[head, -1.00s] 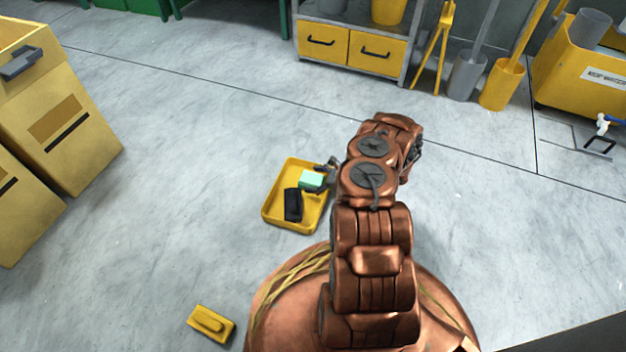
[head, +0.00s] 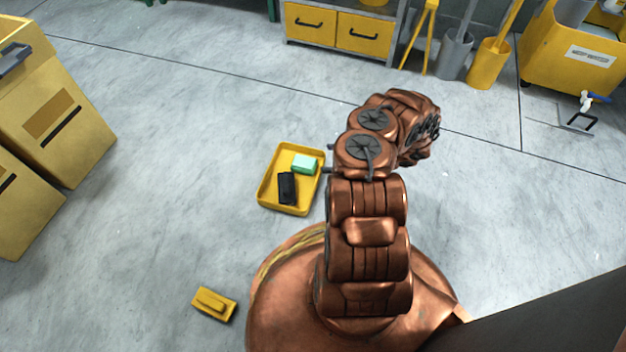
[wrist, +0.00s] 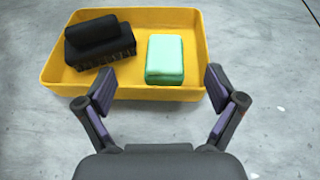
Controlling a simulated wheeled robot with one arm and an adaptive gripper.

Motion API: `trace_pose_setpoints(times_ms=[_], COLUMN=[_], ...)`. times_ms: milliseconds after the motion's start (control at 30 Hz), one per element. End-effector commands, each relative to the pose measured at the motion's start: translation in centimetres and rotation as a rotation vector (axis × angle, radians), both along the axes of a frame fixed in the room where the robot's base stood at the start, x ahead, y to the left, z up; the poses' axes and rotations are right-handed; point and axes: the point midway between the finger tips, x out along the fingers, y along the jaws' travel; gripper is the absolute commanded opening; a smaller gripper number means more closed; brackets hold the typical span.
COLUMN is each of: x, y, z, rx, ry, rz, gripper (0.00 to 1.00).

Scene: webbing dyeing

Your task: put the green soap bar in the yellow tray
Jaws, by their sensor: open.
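The green soap bar (head: 305,163) lies inside the yellow tray (head: 263,194) on the floor, beside a black brush-like block (head: 287,188). In the wrist view the soap bar (wrist: 165,60) rests at the right part of the tray (wrist: 203,60), and the black block (wrist: 98,42) is at its left. My gripper (wrist: 160,90) is open and empty, its fingers apart at the near side of the tray. It is not touching the soap bar. In the head view my arm mostly hides the gripper, with only small dark parts showing right of the tray.
A yellow block with a raised grip (head: 214,304) lies on the floor at lower left. Yellow cabinets (head: 50,110) stand at the left. A drawer unit (head: 340,35), buckets (head: 489,65) and a yellow cart (head: 570,55) stand at the back. The floor around the tray is clear.

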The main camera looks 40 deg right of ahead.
Motion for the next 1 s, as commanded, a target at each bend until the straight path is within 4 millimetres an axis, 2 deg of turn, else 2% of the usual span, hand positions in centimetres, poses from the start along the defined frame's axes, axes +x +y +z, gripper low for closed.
trace_pose_setpoints(times_ms=[33, 200, 333, 500, 767, 1000], x=[1.4, 5.0, 6.9, 8.1, 7.4, 4.4], y=[1.0, 5.8, 9.7, 14.9, 22.6, 28.6], z=[1.6, 6.9, 11.0, 16.2, 23.3, 28.7], rx=[-0.007, -0.024, -0.048, -0.084, -0.159, -0.246], ry=[-0.022, -0.086, -0.133, -0.191, -0.270, -0.331], rz=[0.037, 0.192, 0.319, 0.488, 0.750, 0.993], gripper=[0.93, 0.93, 0.93, 0.93, 0.93, 0.93])
